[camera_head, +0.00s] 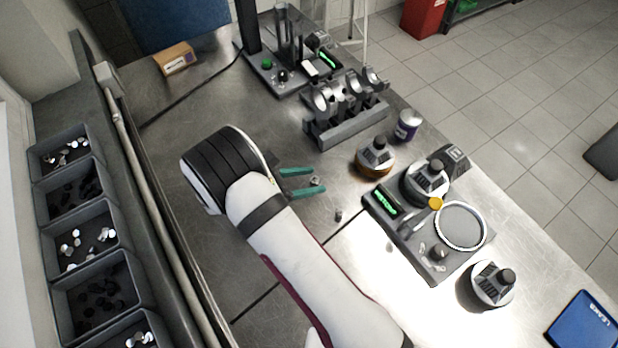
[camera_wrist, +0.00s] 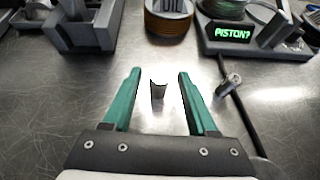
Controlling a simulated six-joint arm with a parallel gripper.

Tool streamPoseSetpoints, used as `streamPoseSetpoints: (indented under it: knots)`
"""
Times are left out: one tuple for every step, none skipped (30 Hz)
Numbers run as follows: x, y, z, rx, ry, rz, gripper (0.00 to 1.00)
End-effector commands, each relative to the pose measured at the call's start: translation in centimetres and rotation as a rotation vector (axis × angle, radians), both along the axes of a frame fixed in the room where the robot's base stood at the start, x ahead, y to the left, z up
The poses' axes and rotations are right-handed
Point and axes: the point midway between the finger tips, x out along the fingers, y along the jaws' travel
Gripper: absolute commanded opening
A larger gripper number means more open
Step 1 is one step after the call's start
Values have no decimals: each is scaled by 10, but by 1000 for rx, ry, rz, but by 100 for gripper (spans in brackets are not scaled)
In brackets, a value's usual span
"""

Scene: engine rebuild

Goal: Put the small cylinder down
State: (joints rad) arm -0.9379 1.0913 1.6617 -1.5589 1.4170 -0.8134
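My gripper (camera_head: 313,181) is open, with its two green fingers spread, low over the metal bench. In the wrist view, a small grey cylinder-like piece (camera_wrist: 158,92) with a notched top stands between the fingertips (camera_wrist: 156,80), with a clear gap on both sides. It also shows in the head view (camera_head: 316,181). A second small metal piece (camera_wrist: 230,85) with a round end is just outside the right finger in the wrist view. It shows below the fingers in the head view (camera_head: 338,214). I cannot tell which piece is the task's cylinder.
A grey device (camera_head: 410,243) with a green display and a ring stands to the right. An amber-based round weight (camera_head: 375,160), a purple can (camera_head: 407,125) and a grey rack (camera_head: 345,125) stand beyond my gripper. Part bins (camera_head: 80,235) line the left.

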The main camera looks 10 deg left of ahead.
Motion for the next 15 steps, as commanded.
streamPoseSetpoints:
  knots:
    - [0,0,0,0,0,0,60]
    - [0,0,0,0,0,0,60]
    - [0,0,0,0,0,0,60]
    - [0,0,0,0,0,0,60]
    - [0,0,0,0,0,0,60]
    - [0,0,0,0,0,0,60]
    - [0,0,1,0,0,0,60]
    - [0,0,2,1,-1,0,60]
    - [-1,1,4,1,-1,0,60]
    - [-3,5,6,1,-1,2,60]
    - [-6,9,9,2,-2,4,60]
    - [-11,16,13,2,-3,4,60]
    - [-17,21,17,3,-2,5,60]
    - [-21,28,22,3,-3,6,60]
    - [-28,36,28,3,-2,5,60]
